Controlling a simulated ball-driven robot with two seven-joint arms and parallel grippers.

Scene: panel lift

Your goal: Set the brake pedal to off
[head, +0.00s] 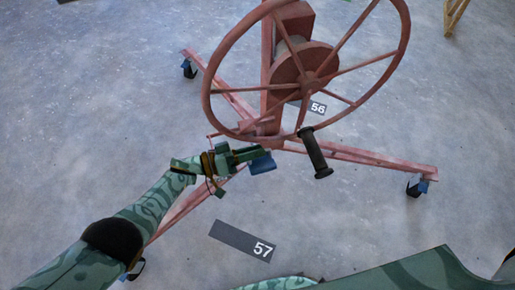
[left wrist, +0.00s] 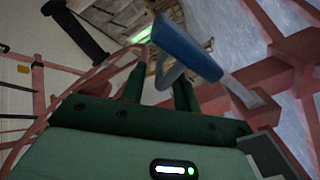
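The blue brake pedal (head: 262,165) is low on the red panel lift (head: 345,155), just right of my left gripper (head: 246,155) in the head view. In the left wrist view the blue pedal (left wrist: 187,46) lies beyond the fingertips, with a pale grey arm leading from it toward the red frame. My left gripper (left wrist: 158,90) has its two green fingers apart, with a grey curved piece showing between them. I cannot tell whether a finger touches the pedal. My right gripper is out of view.
The lift's large red wheel (head: 309,82) with its black handle (head: 316,153) stands above and right of the left gripper. Red legs spread on casters (head: 416,188). A floor label 57 (head: 243,241) lies in front. Grey floor around is clear.

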